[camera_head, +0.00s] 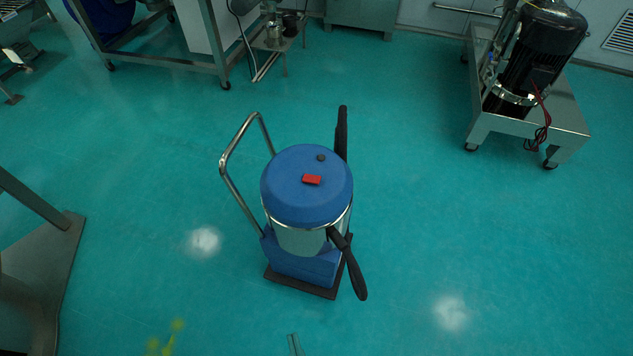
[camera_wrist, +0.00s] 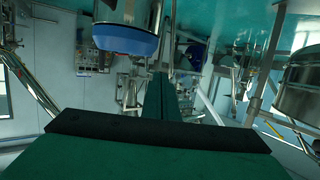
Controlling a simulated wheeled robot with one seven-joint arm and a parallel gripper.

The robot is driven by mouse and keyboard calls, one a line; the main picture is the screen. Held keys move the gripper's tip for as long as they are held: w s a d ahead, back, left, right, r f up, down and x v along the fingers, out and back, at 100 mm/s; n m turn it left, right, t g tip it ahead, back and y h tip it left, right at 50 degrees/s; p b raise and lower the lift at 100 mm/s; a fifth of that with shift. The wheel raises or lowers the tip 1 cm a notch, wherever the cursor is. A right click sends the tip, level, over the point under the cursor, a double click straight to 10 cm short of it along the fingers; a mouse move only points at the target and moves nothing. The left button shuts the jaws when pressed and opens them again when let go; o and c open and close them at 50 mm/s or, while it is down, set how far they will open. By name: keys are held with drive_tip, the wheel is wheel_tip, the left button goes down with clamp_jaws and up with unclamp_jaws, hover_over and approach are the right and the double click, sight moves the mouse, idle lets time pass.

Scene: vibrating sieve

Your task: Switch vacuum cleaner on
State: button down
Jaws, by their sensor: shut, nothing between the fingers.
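The vacuum cleaner (camera_head: 308,200) stands upright on the floor in the middle of the head view, with a blue domed lid, a steel drum and a dark base. A red switch (camera_head: 312,179) sits on top of the lid beside a small black knob (camera_head: 321,157). My gripper (camera_wrist: 160,88) is shut and empty in the wrist view, its green fingers together. The wrist picture is upside down; the blue lid (camera_wrist: 125,40) shows at its top, apart from the fingers. My fingertips (camera_head: 295,346) just show at the head view's bottom edge, in front of the cleaner.
A bent metal handle (camera_head: 232,150) rises at the cleaner's left. A black hose piece (camera_head: 350,268) sticks out at its front right. A wheeled steel cart (camera_head: 560,120) with a dark motor stands at the back right. The floor around the cleaner is clear.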

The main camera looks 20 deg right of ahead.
drive_tip(key=w+d+f+g+h, duration=0.1)
drive_tip(key=w+d+f, duration=0.15)
drive_tip(key=w, duration=0.65)
drive_tip(key=w+d+f+h, duration=0.1)
drive_tip(key=w+f, duration=0.2)
drive_tip(key=w, duration=0.7)
drive_tip(key=w+d+r+m+g+h, duration=0.1)
drive_tip(key=w+d+r+m+h, duration=0.2)
drive_tip(key=w, duration=0.4)
drive_tip(key=w+d+r+m+g+h, duration=0.1)
drive_tip(key=w+d+r+m+h, duration=0.2)
drive_tip(key=w+r, duration=0.4)
drive_tip(key=shift+w+d+r+h, duration=0.25)
drive_tip(key=shift+w+d+h, duration=0.3)
drive_tip(key=shift+d, duration=0.3)
hover_over(312, 179)
drive_tip(key=s, duration=0.3)
wheel_tip(312, 179, down, 2)
drive_tip(key=shift+w+f, duration=0.1)
drive_tip(key=shift+f, duration=0.1)
drive_tip(key=f, duration=0.2)
drive_tip(key=shift+s+d+f, duration=0.1)
drive_tip(key=shift+s+f, duration=0.1)
drive_tip(key=shift+f, duration=0.8)
